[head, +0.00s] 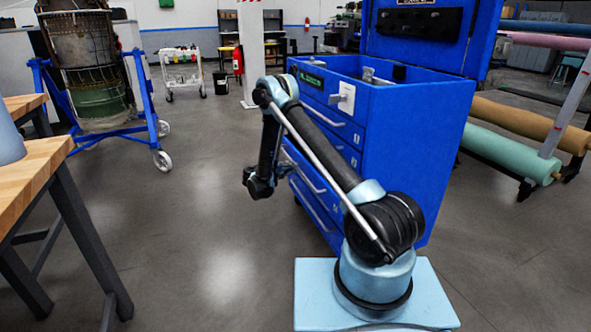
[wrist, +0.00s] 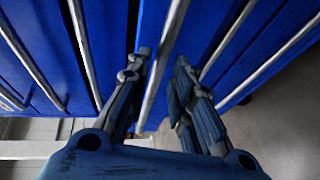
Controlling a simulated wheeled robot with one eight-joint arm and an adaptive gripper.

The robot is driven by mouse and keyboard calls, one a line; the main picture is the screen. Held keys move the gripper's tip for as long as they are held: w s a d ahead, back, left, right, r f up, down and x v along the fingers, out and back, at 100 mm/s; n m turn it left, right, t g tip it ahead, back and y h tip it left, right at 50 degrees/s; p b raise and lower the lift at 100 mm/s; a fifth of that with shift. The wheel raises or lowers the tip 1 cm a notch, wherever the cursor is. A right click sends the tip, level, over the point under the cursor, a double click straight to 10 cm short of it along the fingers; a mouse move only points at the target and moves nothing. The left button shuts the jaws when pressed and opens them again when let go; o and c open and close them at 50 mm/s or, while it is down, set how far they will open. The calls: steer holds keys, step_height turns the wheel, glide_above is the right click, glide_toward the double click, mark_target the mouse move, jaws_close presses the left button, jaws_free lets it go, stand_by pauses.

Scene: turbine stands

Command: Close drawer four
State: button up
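The blue tool cabinet (head: 408,135) stands behind my arm, with drawer fronts and silver handles on its left-facing side. Lower handles (head: 316,207) show beside my arm; I cannot tell which drawer is drawer four or how far any is pulled out. In the wrist view, several handles cross blue drawer fronts (wrist: 112,30). My gripper (wrist: 161,62) has its two fingers apart, and one silver handle (wrist: 163,55) runs through the gap between them. I cannot tell whether either finger touches it. In the head view, the wrist end of my arm hangs left of the drawers, with the fingertips unclear.
A wooden-topped table (head: 40,160) stands at the left. A blue wheeled stand (head: 100,138) holds an engine part behind it. Rolls of material (head: 510,155) lie on a rack at the right. The grey floor (head: 215,215) left of the cabinet is clear.

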steer(key=shift+x, duration=1.9)
jaws_close()
steer(key=shift+a, duration=0.15)
